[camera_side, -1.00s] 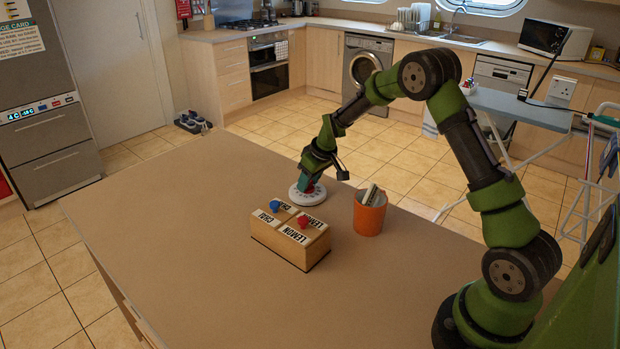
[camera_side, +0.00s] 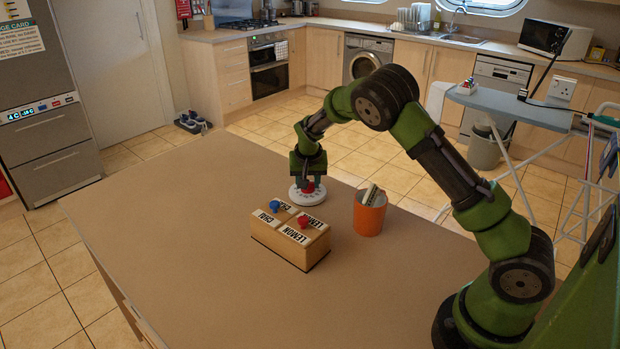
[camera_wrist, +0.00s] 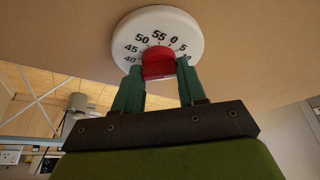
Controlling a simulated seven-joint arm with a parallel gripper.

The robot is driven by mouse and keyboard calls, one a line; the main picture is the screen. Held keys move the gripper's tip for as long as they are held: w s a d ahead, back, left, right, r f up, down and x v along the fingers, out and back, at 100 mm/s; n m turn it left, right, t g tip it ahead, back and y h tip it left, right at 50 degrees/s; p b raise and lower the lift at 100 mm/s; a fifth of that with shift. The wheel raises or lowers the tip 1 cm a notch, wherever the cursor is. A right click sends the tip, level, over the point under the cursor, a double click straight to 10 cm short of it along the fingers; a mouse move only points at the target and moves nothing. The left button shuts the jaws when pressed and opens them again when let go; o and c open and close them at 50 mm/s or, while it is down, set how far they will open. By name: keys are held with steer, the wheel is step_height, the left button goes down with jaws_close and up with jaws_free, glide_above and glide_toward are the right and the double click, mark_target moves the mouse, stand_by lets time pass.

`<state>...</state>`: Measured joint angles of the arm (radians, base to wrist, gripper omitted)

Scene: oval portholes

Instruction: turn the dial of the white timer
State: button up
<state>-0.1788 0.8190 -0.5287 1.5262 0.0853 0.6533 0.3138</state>
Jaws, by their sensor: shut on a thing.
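The white timer (camera_side: 308,196) is a round disc lying flat on the table, beyond the wooden box in the side view. Its face with black numbers shows in the wrist view (camera_wrist: 186,22). Its red dial (camera_wrist: 158,62) stands at the centre, and a little red also shows in the side view (camera_side: 308,187). My gripper (camera_side: 308,182) points down over the timer. In the wrist view its two green fingers (camera_wrist: 160,72) are shut on the red dial, one on each side. The numbers 55 and 0 sit just above the dial there; the lower numbers are hidden.
A wooden box (camera_side: 277,246) with lids marked CHAI and LEMON, and red and blue knobs, stands nearer the camera. An orange cup (camera_side: 369,218) holding a thin item stands right of the timer. The table's left part (camera_side: 160,225) is clear.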

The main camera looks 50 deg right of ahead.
steer(key=shift+w+m+g, duration=0.1)
steer(key=shift+m+g, duration=0.2)
steer(key=shift+m, duration=0.7)
steer(key=shift+h, duration=0.3)
steer(key=o, duration=1.1)
steer(key=shift+c, duration=0.2)
steer(key=shift+r, duration=0.1)
steer(key=v, duration=1.6)
steer(key=shift+r, duration=0.4)
steer(key=shift+a, duration=0.1)
